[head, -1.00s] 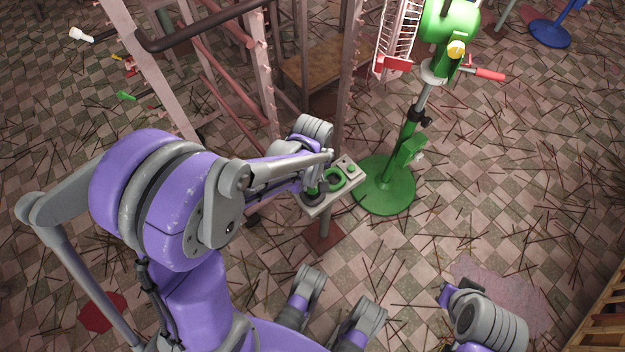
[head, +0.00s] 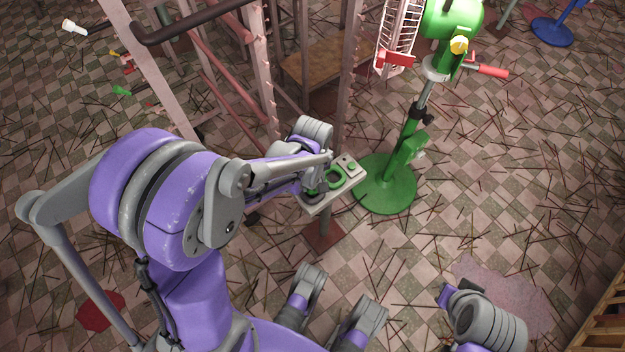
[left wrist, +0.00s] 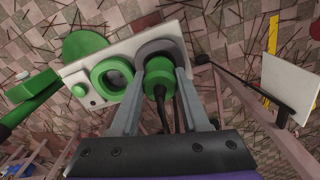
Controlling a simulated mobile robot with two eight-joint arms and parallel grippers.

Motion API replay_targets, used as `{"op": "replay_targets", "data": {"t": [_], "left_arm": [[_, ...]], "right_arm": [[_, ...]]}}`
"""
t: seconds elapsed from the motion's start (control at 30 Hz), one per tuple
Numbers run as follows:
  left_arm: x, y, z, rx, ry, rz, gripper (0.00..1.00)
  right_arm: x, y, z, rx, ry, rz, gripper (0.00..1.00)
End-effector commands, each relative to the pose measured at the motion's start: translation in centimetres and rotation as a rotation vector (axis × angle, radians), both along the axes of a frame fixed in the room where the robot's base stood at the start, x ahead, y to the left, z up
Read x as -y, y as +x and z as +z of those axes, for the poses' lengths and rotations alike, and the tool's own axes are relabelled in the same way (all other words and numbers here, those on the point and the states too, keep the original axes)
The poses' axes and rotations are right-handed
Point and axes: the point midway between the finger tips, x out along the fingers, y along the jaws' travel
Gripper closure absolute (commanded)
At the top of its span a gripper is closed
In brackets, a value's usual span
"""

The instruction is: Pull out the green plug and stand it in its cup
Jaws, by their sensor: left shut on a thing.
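The green plug (left wrist: 158,74) with its dark cable sits between the fingers of my left gripper (left wrist: 161,80) in the left wrist view. The fingers are shut on it. It is right at the dark grey round socket (left wrist: 160,47) on the pale panel (left wrist: 97,62); I cannot tell how deep it sits. The green ring-shaped cup (left wrist: 112,76) is beside it on the same panel, its opening empty. In the head view the cup (head: 335,177) shows just right of my left wrist, and the plug is mostly hidden.
A green button (left wrist: 78,90) is on the panel beyond the cup. Thin sticks litter the tiled floor. A dark rod (left wrist: 245,88) is near my gripper's right side.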

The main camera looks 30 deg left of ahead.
Motion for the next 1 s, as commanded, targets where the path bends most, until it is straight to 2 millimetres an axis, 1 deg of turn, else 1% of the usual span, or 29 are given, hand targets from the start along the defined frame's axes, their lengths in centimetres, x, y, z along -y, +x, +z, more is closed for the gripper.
{"op": "replay_targets", "data": {"t": [0.57,0.6,0.77,0.8,1.0], "left_arm": [[0.0,0.0,-1.2,0.000,0.000,0.000,1.00],[0.0,0.0,-1.2,0.000,0.000,0.000,0.51],[0.0,0.0,-1.2,0.000,0.000,0.000,0.22],[0.0,0.0,-1.2,0.000,0.000,0.000,0.20],[0.0,0.0,-1.2,0.000,0.000,0.000,0.20]], "right_arm": [[0.0,0.1,-1.1,-0.004,0.000,0.000,1.00],[0.0,0.1,-1.1,-0.004,0.000,0.000,1.00],[0.0,0.1,-1.0,-0.004,0.000,0.000,1.00],[0.0,0.1,-1.0,-0.003,0.000,0.000,1.00],[0.0,0.1,-1.0,-0.004,0.000,0.000,1.00]]}}
